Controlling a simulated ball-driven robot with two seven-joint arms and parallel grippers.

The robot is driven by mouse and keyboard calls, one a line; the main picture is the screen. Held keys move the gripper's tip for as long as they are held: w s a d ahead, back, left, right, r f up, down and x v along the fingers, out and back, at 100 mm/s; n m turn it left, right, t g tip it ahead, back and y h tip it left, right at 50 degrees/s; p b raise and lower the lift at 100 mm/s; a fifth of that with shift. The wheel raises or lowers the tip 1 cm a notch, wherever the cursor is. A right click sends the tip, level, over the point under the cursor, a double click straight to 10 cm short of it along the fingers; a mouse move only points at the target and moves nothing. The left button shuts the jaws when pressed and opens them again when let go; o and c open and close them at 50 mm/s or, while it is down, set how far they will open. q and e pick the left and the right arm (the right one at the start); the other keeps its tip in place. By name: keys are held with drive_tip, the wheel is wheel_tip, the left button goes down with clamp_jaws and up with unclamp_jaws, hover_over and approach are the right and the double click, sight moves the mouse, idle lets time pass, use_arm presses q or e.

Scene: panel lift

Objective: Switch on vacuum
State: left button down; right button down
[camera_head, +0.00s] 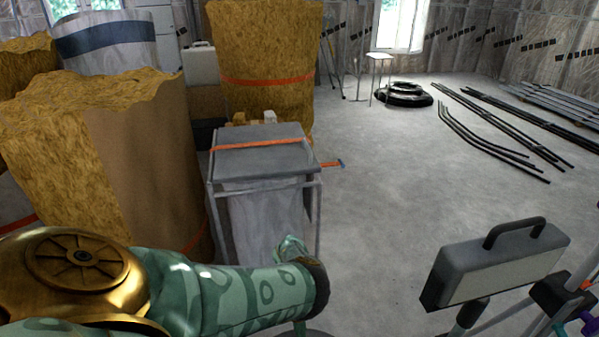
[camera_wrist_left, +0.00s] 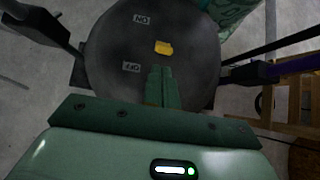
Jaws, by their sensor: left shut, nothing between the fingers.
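In the left wrist view, a dark round disc (camera_wrist_left: 110,45) fills the upper middle. A small yellow switch piece (camera_wrist_left: 163,47) sits near its centre. Two small white labels lie on the disc, an upper one (camera_wrist_left: 142,18) and a lower one (camera_wrist_left: 131,67); their lettering is upside down and hard to read. My left gripper (camera_wrist_left: 160,72) is shut and empty, its tips just below the yellow piece in the picture. I cannot tell whether they touch the disc. The head view shows my left arm, but its gripper is hidden. My right gripper is not in view.
A grey box with a black handle (camera_head: 497,266) stands at the lower right, beside black and purple frame parts (camera_head: 560,305). Insulation rolls (camera_head: 95,150) and a grey covered cart (camera_head: 262,165) stand at the left. Dark pipes (camera_head: 490,140) lie at the right. The middle floor is clear.

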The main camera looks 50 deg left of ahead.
use_arm(q)
drive_tip(key=shift+x, duration=1.15)
drive_tip(key=shift+r, duration=0.1)
